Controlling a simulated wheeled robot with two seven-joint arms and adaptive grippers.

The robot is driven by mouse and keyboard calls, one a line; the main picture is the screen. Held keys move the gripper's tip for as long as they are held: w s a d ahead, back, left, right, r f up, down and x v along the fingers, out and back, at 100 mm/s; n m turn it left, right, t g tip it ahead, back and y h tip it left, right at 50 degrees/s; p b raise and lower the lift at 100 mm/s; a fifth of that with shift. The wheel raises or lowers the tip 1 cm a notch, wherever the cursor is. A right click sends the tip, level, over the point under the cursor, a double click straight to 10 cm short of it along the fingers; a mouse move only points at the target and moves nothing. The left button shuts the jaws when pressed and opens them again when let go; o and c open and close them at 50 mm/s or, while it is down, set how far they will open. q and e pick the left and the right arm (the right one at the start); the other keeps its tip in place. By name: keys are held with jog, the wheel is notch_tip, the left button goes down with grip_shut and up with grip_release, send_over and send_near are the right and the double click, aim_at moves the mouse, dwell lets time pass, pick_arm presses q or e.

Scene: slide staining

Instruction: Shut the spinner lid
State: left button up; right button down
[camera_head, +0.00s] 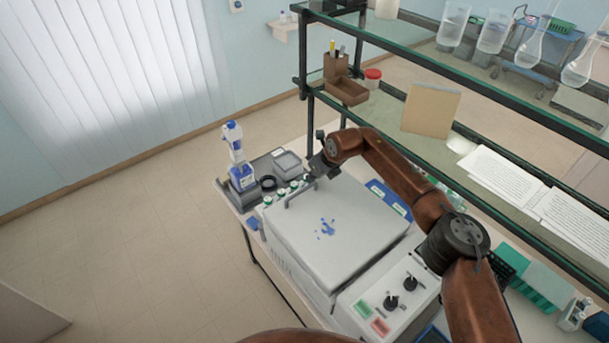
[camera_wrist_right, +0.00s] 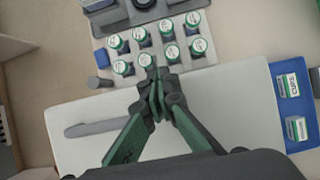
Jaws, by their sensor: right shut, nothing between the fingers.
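The spinner is a white box on the bench in the head view. Its broad white lid (camera_head: 350,225), with blue smudges on top, lies flat or nearly flat over the body; whether it is fully seated I cannot tell. My right gripper (camera_head: 314,177) is shut and empty, over the lid's far left corner beside the handle. In the right wrist view, my right gripper (camera_wrist_right: 158,106) is over the lid's edge, with the handle (camera_wrist_right: 95,128) to its left and the white lid (camera_wrist_right: 235,115) below. My left gripper is out of view.
A rack of several green-capped vials (camera_wrist_right: 170,52) is just beyond the lid. A blue-and-white bottle (camera_head: 240,175) stands farther left. A blue tray (camera_head: 388,198) with boxes lies right of the spinner. Control knobs (camera_head: 410,282) are in front. The glass shelf (camera_head: 440,115) rises behind.

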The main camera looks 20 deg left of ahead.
jog(key=shift+s+f, duration=0.2)
jog(key=shift+f, duration=0.25)
jog(key=shift+s+f, duration=0.1)
jog(key=shift+f, duration=0.05)
jog(key=shift+r, duration=0.45)
jog(key=r, duration=0.1)
jog(key=r+p, duration=0.1)
jog(key=r, duration=0.3)
jog(key=shift+w+a+r, duration=0.1)
jog(key=shift+w+a, duration=0.05)
jog(key=shift+w, duration=0.2)
notch_tip(320, 180, up, 9)
jog(key=b, duration=0.1)
jog(key=shift+b, duration=0.3)
